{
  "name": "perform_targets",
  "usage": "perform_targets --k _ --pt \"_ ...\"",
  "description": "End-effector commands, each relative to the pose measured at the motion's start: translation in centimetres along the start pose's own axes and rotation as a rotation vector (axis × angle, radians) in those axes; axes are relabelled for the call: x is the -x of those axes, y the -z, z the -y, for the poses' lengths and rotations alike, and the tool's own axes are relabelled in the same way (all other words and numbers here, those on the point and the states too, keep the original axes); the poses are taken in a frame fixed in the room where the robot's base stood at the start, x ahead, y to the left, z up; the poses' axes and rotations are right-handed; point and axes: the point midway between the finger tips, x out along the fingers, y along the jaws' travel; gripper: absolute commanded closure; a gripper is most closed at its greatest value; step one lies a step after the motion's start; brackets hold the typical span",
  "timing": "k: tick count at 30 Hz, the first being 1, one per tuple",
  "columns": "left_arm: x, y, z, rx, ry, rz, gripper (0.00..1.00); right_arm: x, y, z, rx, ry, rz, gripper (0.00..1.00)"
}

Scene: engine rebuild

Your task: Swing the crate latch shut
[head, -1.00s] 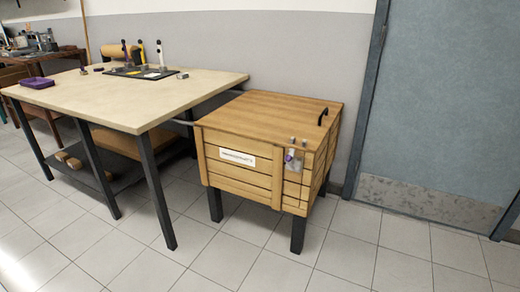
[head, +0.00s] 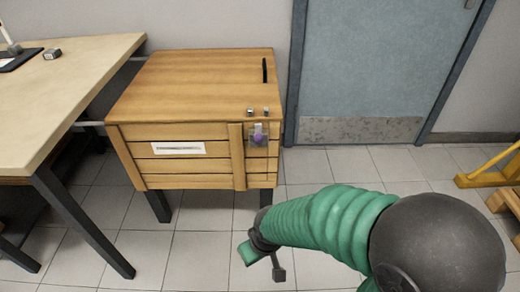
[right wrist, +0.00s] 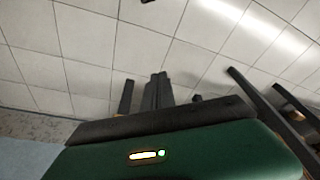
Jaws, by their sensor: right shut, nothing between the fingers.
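The wooden crate (head: 190,85) stands on dark legs beside the workbench, with its lid down. Its latch (head: 258,137) is a small grey metal piece with a purple part, at the upper right of the front face. Two small metal pieces (head: 258,111) sit on the lid edge just above it. I cannot tell how far the latch is swung. My right gripper (head: 279,270) is low in front of the crate, below and apart from the latch. Its dark fingers are together and empty in the right wrist view (right wrist: 157,91). My left gripper is not in view.
The workbench (head: 75,85) is left of the crate. A grey door (head: 385,75) is behind at right. A yellow-framed wooden item (head: 490,175) stands at the right edge. The tiled floor (head: 335,165) right of the crate is clear.

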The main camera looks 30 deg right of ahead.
Motion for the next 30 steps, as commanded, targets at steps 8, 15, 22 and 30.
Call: perform_targets --k 8,15,22,30 --pt "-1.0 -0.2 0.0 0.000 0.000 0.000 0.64 -7.8 5.3 -4.8 -0.333 0.022 -0.201 1.00" --pt "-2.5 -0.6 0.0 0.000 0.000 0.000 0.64 -12.6 13.3 -5.4 -1.215 0.840 -0.575 1.00" --pt "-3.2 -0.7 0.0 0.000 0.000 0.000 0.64 -2.6 13.9 -13.6 -1.752 1.903 -0.785 1.00" --pt "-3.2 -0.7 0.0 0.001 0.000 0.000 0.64 0.1 12.4 -16.2 -1.773 2.174 -0.818 1.00"
